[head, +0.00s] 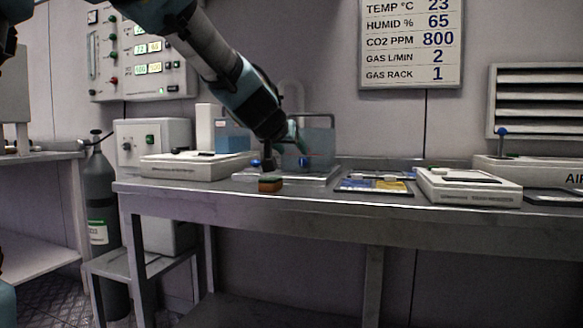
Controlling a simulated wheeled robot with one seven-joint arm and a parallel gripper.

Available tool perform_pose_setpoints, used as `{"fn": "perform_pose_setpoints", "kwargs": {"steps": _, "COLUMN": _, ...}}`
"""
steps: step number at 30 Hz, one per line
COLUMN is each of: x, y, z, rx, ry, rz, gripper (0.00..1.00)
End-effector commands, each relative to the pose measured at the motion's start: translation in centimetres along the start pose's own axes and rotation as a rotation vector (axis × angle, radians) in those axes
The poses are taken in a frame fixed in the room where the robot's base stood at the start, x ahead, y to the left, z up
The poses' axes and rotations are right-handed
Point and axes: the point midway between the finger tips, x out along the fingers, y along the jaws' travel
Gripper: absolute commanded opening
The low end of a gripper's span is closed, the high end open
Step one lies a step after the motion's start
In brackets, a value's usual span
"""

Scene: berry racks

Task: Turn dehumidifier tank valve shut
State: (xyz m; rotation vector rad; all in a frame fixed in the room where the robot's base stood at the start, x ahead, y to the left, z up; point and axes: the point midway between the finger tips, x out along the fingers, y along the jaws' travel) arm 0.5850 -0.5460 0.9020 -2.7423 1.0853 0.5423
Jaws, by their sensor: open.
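A clear bluish tank (320,140) stands at the back of the metal bench, partly hidden behind my arm. Two small blue knobs show low in front of it: a left knob (256,163) and a right knob (305,161). I cannot tell which one is the dehumidifier tank valve, nor how either is turned. My gripper (283,154) is open, pointing down in front of the tank near both knobs. Its fingers are small and dark here, and I cannot tell whether they touch a knob.
A sponge-like block (270,184) lies at the bench's front edge. A white flat device (190,165) stands left, and another (468,186) stands right beyond some blue and yellow cards (375,184). A blue-topped valve (501,132) stands at far right. A gas cylinder (97,190) stands left of the bench.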

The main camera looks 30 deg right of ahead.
Motion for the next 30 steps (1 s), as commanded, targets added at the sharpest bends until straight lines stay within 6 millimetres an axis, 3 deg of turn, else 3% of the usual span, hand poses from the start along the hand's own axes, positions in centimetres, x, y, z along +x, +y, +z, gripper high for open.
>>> {"fn": "perform_pose_setpoints", "kwargs": {"steps": 9, "x": 5.8, "y": -0.1, "z": 0.2, "rx": -0.002, "ry": -0.004, "rz": 0.000, "gripper": 0.60}}
{"fn": "perform_pose_setpoints", "kwargs": {"steps": 15, "x": 8.4, "y": 0.0, "z": 0.1, "rx": -0.001, "ry": -0.003, "rz": 0.001, "gripper": 0.60}}
{"fn": "perform_pose_setpoints", "kwargs": {"steps": 28, "x": 9.4, "y": -0.1, "z": 0.1, "rx": -0.001, "ry": -0.002, "rz": -0.001, "gripper": 0.60}}
{"fn": "perform_pose_setpoints", "kwargs": {"steps": 30, "x": 9.4, "y": -0.1, "z": 0.1, "rx": -0.001, "ry": -0.002, "rz": -0.001, "gripper": 0.54}}
